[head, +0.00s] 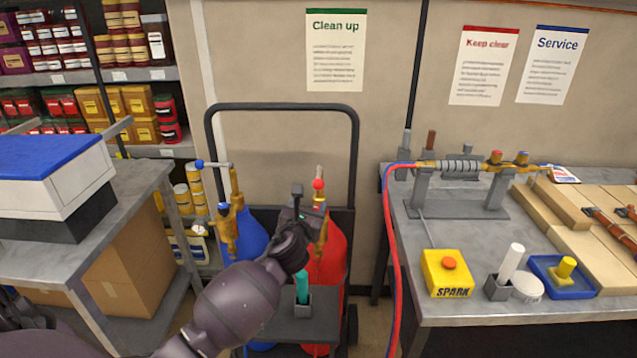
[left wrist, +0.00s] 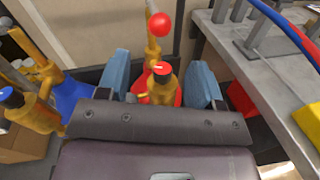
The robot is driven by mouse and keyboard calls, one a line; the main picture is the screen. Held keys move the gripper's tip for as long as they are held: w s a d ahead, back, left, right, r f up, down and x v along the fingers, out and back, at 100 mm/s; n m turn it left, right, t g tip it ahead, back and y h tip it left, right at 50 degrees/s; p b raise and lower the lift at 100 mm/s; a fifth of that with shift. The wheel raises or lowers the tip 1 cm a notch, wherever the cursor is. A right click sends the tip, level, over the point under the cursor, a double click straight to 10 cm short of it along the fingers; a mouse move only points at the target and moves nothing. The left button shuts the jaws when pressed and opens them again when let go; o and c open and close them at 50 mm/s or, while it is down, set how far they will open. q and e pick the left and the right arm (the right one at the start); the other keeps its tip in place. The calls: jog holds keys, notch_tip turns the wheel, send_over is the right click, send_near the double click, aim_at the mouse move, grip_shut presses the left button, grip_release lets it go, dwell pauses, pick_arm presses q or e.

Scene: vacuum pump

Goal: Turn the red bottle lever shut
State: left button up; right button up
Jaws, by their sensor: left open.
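The red bottle (head: 331,262) stands on a cart in the head view, with a brass valve on top. Its lever, with a red ball knob (head: 318,184), sits at the top of the brass post and seems to point toward me. The red knob also shows in the left wrist view (left wrist: 161,24), beyond the fingers. My left gripper (head: 307,208) is at the bottle's brass fittings, just below the knob. In the left wrist view it is open (left wrist: 160,80), its two blue-grey fingers either side of the red-capped brass fitting (left wrist: 162,72). Contact cannot be told. My right gripper is out of view.
A blue bottle (head: 250,237) stands left of the red one, its blue-knobbed lever (head: 199,164) pointing left. The cart's dark frame (head: 283,107) rises behind. A workbench (head: 420,262) with hoses is to the right, another table (head: 130,205) to the left.

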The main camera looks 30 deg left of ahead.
aim_at(317, 187)
pick_arm(q)
jog(key=x, duration=1)
jog(key=shift+w+a, duration=0.15)
jog(key=shift+w, duration=0.1)
grip_shut()
